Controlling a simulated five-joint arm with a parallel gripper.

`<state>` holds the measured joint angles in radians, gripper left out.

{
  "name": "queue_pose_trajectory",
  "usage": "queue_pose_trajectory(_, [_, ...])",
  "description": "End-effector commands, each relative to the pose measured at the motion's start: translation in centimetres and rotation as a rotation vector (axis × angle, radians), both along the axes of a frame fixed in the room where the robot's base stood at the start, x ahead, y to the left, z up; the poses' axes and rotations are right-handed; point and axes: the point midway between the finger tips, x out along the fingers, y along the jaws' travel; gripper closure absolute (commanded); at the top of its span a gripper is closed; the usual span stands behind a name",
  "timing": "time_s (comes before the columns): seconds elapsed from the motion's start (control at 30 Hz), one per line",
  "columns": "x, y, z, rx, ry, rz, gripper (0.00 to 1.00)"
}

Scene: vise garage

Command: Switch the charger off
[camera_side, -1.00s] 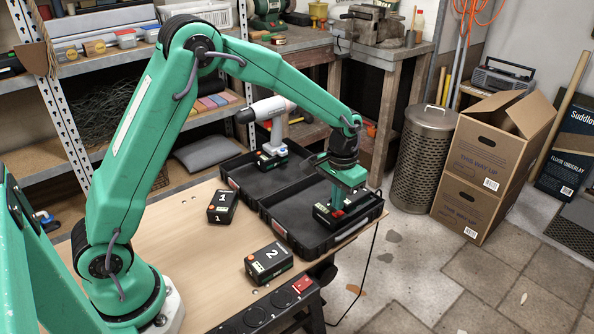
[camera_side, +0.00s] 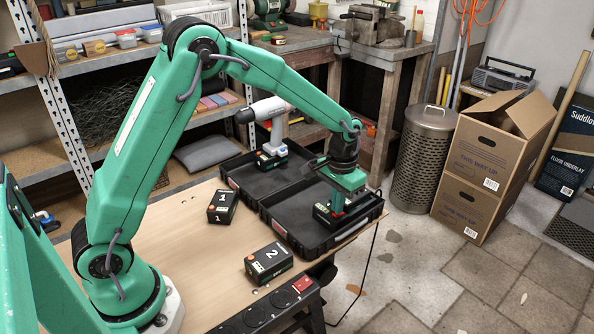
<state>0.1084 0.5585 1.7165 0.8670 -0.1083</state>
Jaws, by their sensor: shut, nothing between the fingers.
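The charger (camera_side: 325,217) is a dark box with a red switch and green marks. It sits in the near tray of the open black case (camera_side: 290,237), at the right of the workbench. My gripper (camera_side: 338,211) is shut and empty. It points down right over the charger, its fingertips at or just above the red switch (camera_side: 337,215). I cannot tell whether they touch it, and the switch's position is largely hidden by the fingers.
Battery 1 (camera_side: 222,206) and battery 2 (camera_side: 268,263) lie on the wooden bench top (camera_side: 190,245). A cordless drill (camera_side: 272,130) stands in the far half of the case. A power strip (camera_side: 265,308) with a red switch runs along the bench's front edge.

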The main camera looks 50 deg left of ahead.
Motion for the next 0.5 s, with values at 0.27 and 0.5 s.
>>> queue_pose_trajectory(0.27, [-0.02, 0.0, -0.32, 0.0, 0.001, 0.0, 1.0])
queue_pose_trajectory(0.5, [0.0, 0.0, -0.57, 0.0, 0.0, 0.0, 1.0])
